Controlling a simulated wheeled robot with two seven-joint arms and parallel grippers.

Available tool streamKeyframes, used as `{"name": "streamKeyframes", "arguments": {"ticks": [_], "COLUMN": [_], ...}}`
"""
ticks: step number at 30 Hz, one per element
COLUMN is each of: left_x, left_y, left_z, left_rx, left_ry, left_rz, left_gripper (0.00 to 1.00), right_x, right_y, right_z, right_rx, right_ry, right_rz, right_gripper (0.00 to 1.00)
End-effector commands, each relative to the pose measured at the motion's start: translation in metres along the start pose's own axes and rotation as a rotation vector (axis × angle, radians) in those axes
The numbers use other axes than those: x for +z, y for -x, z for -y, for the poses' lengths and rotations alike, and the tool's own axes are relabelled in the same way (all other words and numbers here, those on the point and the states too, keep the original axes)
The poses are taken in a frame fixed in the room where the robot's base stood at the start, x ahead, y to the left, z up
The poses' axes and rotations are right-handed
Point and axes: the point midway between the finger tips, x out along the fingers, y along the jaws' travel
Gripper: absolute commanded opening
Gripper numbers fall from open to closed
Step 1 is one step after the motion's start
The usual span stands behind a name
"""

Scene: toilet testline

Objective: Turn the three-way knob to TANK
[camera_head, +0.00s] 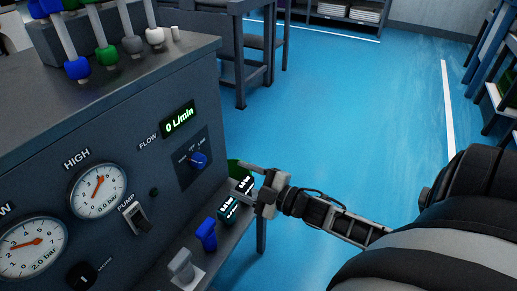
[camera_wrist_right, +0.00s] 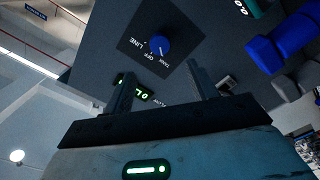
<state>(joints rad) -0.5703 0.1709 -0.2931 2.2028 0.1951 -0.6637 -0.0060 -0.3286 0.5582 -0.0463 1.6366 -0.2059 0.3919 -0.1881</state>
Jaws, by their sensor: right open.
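My left gripper is not in view.
The console front carries a flow display (camera_head: 179,119), a HIGH gauge (camera_head: 98,190), a pump switch (camera_head: 135,215) and a lower gauge (camera_head: 32,247). Open blue floor (camera_head: 350,110) lies to the right.

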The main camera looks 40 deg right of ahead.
Motion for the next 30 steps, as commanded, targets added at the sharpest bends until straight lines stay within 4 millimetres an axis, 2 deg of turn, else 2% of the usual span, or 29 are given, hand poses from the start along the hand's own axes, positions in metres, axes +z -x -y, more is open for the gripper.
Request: {"name": "streamKeyframes", "arguments": {"ticks": [3, 9, 27, 30], "left_x": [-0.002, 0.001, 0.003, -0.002], "left_y": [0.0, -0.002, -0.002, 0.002], "left_z": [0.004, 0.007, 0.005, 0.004], "left_rx": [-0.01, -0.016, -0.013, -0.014], "left_ry": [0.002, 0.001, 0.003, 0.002], "left_rz": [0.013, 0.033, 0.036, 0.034], "left_gripper": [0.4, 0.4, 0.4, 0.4], "right_x": [-0.001, 0.0, 0.0, -0.004], "right_y": [0.023, 0.041, 0.044, 0.044], "right_z": [0.0, 0.0, 0.0, -0.004], "right_rx": [-0.002, 0.0, 0.001, 0.001], "right_ry": [0.0, 0.0, 0.0, 0.0], "right_rz": [0.002, 0.001, -0.001, -0.001], "right_gripper": [0.58, 0.58, 0.58, 0.58]}}
